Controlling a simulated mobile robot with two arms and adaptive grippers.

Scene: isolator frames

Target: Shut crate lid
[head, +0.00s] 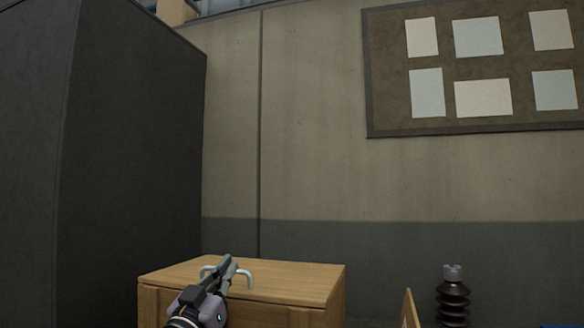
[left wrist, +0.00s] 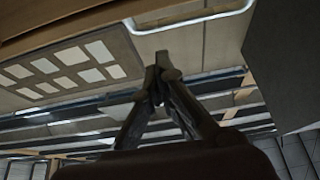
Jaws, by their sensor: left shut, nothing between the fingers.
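The wooden crate (head: 265,312) stands low in the head view, its lower part cut off by the frame. Its flat wooden lid (head: 310,277) lies across the top and looks level; I cannot tell whether any small gap is left under it. A pale metal handle (head: 246,276) is on the lid, partly hidden by my left gripper (head: 229,262). The gripper is shut and empty, in front of the handle; contact is unclear. In the left wrist view the shut fingertips (left wrist: 159,88) are just below the handle (left wrist: 195,20), with a wooden edge (left wrist: 75,28) above.
A tall dark cabinet (head: 130,150) stands at the left. A dark ribbed insulator (head: 453,297) and a thin slanted wooden piece (head: 409,312) are to the right of the crate. A notice board (head: 385,100) hangs on the back wall. The space above the crate is clear.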

